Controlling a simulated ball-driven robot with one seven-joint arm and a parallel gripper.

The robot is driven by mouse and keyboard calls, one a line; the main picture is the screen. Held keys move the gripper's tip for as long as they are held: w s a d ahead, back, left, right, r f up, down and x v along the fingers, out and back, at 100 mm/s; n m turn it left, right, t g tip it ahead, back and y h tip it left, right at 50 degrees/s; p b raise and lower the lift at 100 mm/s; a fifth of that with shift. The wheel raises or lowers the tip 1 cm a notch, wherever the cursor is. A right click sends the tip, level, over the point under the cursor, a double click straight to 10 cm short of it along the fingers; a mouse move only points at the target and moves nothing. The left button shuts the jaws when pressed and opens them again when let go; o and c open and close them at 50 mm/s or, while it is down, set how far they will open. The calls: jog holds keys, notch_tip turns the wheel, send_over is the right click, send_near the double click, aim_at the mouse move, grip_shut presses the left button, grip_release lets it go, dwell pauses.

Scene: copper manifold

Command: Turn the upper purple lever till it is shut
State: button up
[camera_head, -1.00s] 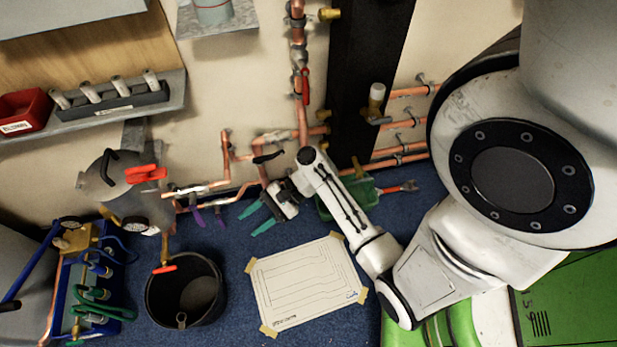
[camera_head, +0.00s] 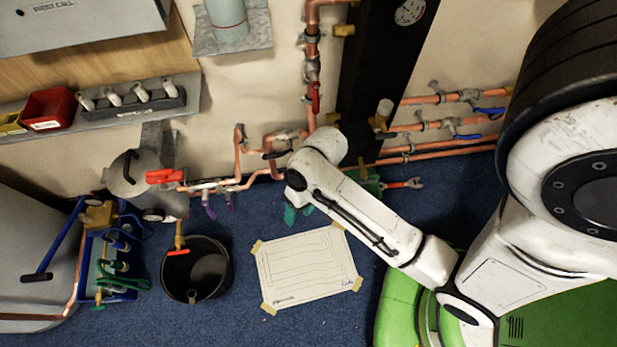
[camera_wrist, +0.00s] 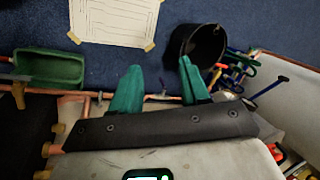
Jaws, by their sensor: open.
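Two purple levers hang from the copper pipework low on the wall in the head view, a left one (camera_head: 209,206) and a right one (camera_head: 229,200). I cannot tell which is the upper one. My gripper (camera_head: 297,214) is to their right, apart from them, and mostly hidden behind my white arm; only bits of its green fingers show. In the wrist view my gripper (camera_wrist: 160,86) is open, with its two green fingers spread and nothing between them. I cannot make out a purple lever in the wrist view.
A black bucket (camera_head: 222,268) and a taped paper sheet (camera_head: 305,268) lie on the blue carpet. A grey vessel with a red handle (camera_head: 163,176) stands left of the levers. A green tray (camera_wrist: 50,67) is near the wall. A black column (camera_head: 378,70) rises behind my arm.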

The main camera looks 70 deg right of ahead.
jog(key=shift+s+d+r+n+h, duration=0.15)
jog(key=shift+s+d+r+n, duration=0.1)
jog(key=shift+r, duration=0.15)
jog(key=shift+s+d+r+n+h, duration=0.15)
jog(key=shift+r+n, duration=0.1)
jog(key=shift+r, duration=0.15)
